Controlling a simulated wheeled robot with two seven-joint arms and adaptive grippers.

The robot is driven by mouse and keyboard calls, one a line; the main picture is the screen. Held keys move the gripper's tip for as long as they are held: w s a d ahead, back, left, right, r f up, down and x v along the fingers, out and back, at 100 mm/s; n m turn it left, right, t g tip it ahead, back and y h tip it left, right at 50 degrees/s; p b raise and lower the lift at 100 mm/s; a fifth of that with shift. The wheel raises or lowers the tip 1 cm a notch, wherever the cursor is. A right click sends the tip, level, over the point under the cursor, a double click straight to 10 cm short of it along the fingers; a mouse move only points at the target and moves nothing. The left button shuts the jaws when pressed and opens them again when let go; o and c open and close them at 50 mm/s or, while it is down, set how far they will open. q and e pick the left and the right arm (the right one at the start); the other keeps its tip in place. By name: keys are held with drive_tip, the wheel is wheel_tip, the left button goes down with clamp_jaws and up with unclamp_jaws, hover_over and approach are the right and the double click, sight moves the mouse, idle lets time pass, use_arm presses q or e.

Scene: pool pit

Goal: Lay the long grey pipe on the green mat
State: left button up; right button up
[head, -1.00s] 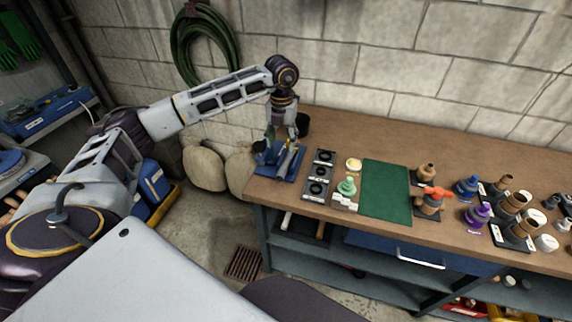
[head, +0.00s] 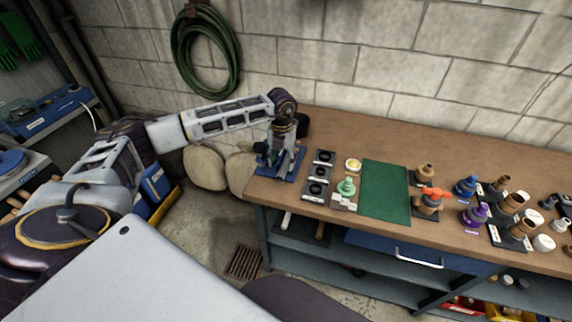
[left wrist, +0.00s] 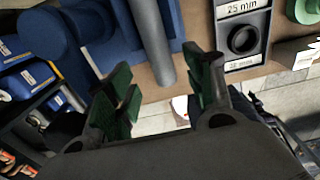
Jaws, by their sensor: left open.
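The long grey pipe (left wrist: 152,40) shows in the left wrist view, lying over a blue holder (left wrist: 95,50). My left gripper (left wrist: 160,75) is open, with its two green-padded fingers on either side of the pipe's near end; I cannot tell whether they touch it. In the head view my left gripper (head: 282,165) is low over the blue holder (head: 268,174) at the bench's left end and hides most of the pipe. The green mat (head: 385,192) lies flat and empty in the middle of the bench. My right gripper is not in view.
Black blocks with round holes (head: 318,172) and a pale green fitting (head: 346,187) stand between holder and mat. An orange-handled valve (head: 430,203) and several coloured fittings are right of the mat. A black cup (head: 302,124) stands behind my gripper.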

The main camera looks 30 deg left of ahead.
sight(282, 170)
use_arm(q)
drive_tip(key=shift+s+f, duration=0.1)
drive_tip(key=shift+f, duration=0.4)
drive_tip(key=shift+s+d+f+p, duration=0.1)
drive_tip(key=shift+f+p, duration=0.65)
drive_tip(key=shift+f, duration=1.35)
clamp_jaws()
drive_tip(key=shift+r, duration=0.15)
wheel_tip(282, 170, up, 8)
drive_tip(key=shift+b, duration=0.75)
drive_tip(key=shift+r, duration=0.9)
